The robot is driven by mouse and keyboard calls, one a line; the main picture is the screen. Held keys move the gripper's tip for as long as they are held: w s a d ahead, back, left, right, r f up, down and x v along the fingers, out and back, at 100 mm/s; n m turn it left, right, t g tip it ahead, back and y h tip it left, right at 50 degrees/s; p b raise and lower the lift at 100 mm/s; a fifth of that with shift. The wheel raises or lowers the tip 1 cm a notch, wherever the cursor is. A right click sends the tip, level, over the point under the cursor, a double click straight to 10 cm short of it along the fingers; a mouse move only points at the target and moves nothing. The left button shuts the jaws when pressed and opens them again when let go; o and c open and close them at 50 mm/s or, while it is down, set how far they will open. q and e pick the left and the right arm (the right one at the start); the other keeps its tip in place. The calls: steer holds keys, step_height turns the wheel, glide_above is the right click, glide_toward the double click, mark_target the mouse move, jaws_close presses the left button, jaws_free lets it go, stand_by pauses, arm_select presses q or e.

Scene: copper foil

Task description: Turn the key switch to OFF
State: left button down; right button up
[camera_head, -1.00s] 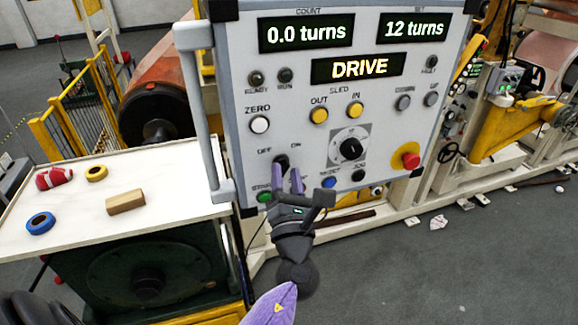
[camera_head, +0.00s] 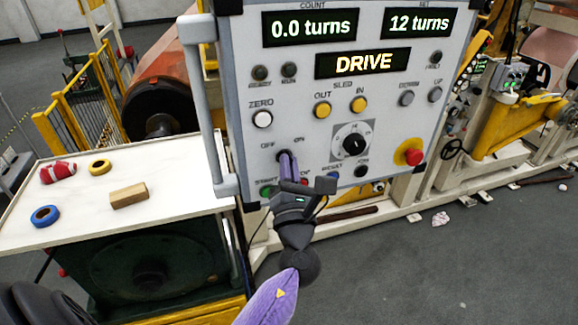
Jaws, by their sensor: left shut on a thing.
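The key switch (camera_head: 283,154) is a small dark knob on the lower left of the grey control panel (camera_head: 310,150), below and between the OFF label (camera_head: 268,146) and the ON label (camera_head: 299,140). My left gripper (camera_head: 287,158) reaches it from below, with its purple fingers close together on the key. The fingers cover most of the key, so I cannot tell which way it points. The display (camera_head: 363,63) reads DRIVE. My right gripper is not in view.
A green button (camera_head: 266,191) and a blue button (camera_head: 333,175) sit close beside the left gripper. A red emergency knob (camera_head: 413,157) is farther right. A vertical handle (camera_head: 203,110) runs along the panel's left edge. Tape rolls and a wooden block (camera_head: 128,195) lie on the white bench top (camera_head: 180,195).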

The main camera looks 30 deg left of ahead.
arm_select(q)
steer(key=shift+n+g+y+b, duration=1.05)
steer(key=shift+n+b, duration=0.85)
steer(key=shift+n, duration=0.95)
steer(key=shift+n+g+y+b, duration=1.05)
steer(key=shift+n+b, duration=0.9)
steer(key=shift+n, duration=0.95)
steer(key=shift+n+g+y+b, duration=1)
steer(key=shift+n+b, duration=0.9)
steer(key=shift+n, duration=0.95)
steer(key=shift+h, duration=0.3)
steer(key=c, duration=0.8)
jaws_free()
steer(key=shift+f, duration=0.1)
